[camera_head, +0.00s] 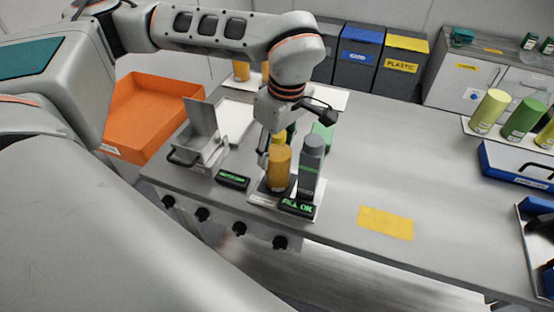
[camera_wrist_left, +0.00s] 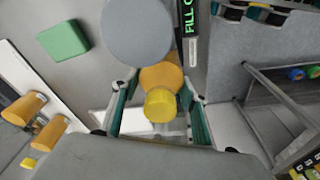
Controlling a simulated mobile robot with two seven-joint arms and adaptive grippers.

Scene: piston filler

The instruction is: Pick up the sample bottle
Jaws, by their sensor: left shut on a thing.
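The sample bottle (camera_head: 279,170) is orange with a yellow cap and stands at the filler, beside its grey column (camera_head: 311,160). My left gripper (camera_head: 270,152) reaches down from above and is shut on the bottle. In the left wrist view the bottle (camera_wrist_left: 162,76) sits between the two fingers of the gripper (camera_wrist_left: 158,108), its yellow cap facing the camera. Whether its base touches the filler plate is not clear. The display (camera_head: 297,207) in front of the column reads "FILL OK". My right gripper is not in view.
A green block (camera_head: 323,135) stands behind the column. A metal box with an open lid (camera_head: 203,130) and an orange bin (camera_head: 150,110) are to the left. A yellow mat (camera_head: 386,222) lies on the bench at right, with clear bench around it. More bottles (camera_head: 522,118) stand far right.

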